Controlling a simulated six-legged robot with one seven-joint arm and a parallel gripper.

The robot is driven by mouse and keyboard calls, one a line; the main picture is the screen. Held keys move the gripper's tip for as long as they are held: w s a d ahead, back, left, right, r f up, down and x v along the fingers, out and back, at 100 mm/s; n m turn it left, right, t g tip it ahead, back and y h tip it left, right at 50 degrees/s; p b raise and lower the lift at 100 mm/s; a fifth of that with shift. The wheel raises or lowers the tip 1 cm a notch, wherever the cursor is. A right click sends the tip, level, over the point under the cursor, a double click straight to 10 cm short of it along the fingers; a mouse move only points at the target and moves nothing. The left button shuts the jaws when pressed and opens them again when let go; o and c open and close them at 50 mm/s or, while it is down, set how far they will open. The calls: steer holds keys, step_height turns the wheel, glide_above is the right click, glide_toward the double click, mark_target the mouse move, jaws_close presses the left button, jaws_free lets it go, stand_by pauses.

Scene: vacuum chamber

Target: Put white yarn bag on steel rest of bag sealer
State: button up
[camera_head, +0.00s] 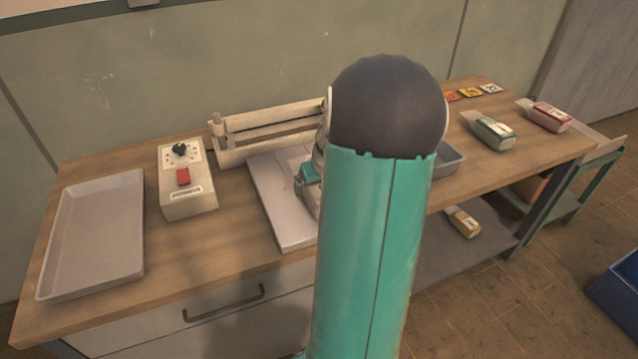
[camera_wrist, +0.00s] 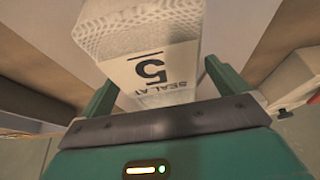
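The white yarn bag (camera_wrist: 150,72), with a mesh-patterned end and a label reading "5" and "SEAL AT", is between the two green fingers of my gripper (camera_wrist: 158,68) in the wrist view. In the head view my arm hides most of the gripper and the bag; a teal part of the gripper shows over the right side of the steel rest (camera_head: 272,200). The bag sealer (camera_head: 265,135) stands behind the rest, its right end hidden by my arm. I cannot tell whether the bag touches the rest.
A sealer control box (camera_head: 187,185) with a dial and red switch stands left of the rest. An empty metal tray (camera_head: 97,235) is at far left. Green (camera_head: 494,133) and red (camera_head: 550,115) labelled bags lie at right. A grey bin (camera_head: 447,162) is partly behind my arm.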

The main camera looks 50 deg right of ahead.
steer(key=shift+r, duration=0.1)
steer(key=shift+r, duration=0.3)
steer(key=v, duration=1.2)
steer(key=w+a+r+n, duration=0.2)
steer(key=a, duration=0.8)
steer(key=w+a+r+n, duration=0.1)
steer(key=w+a+r, duration=0.15)
steer(key=a, duration=0.85)
steer(key=s+a+n, duration=0.1)
steer(key=s+a, duration=0.1)
steer(key=a, duration=0.4)
steer(key=s+a+r+n+t+y, duration=0.1)
steer(key=s+a, duration=0.2)
steer(key=a, duration=0.3)
steer(key=s+a+n+y, duration=0.1)
steer(key=s+a, duration=0.2)
steer(key=a, duration=0.3)
steer(key=shift+s+r+t, duration=0.15)
steer(key=shift+r+t, duration=0.05)
steer(key=shift+t, duration=0.2)
